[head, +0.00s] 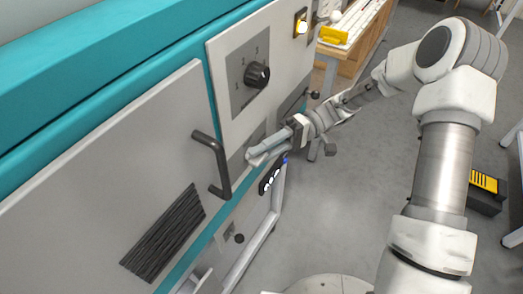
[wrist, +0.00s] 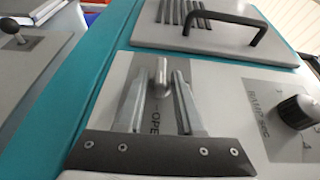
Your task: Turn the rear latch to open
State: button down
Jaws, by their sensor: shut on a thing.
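The latch is a silver, round-ended lever (wrist: 161,75) on a grey plate lettered "OPE...", with the rest of the word covered. In the wrist view my gripper (wrist: 160,88) has one finger on each side of the lever and is shut on it. In the head view my gripper (head: 258,155) reaches the machine's side below the dial panel. The latch is hidden there behind the fingers.
A black dial (head: 257,75) sits on the panel above my gripper. A dark bar handle (head: 216,165) stands out to its left. A black-knobbed lever (wrist: 12,27) is at the upper left of the wrist view. A wooden bench (head: 352,45) stands behind.

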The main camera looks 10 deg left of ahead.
dwell(0.4)
jog(key=c, duration=0.9)
grip_release()
jog(key=v, duration=1.1)
jog(key=f+v, duration=0.1)
jog(key=v, duration=0.5)
jog(key=shift+w+d, duration=0.15)
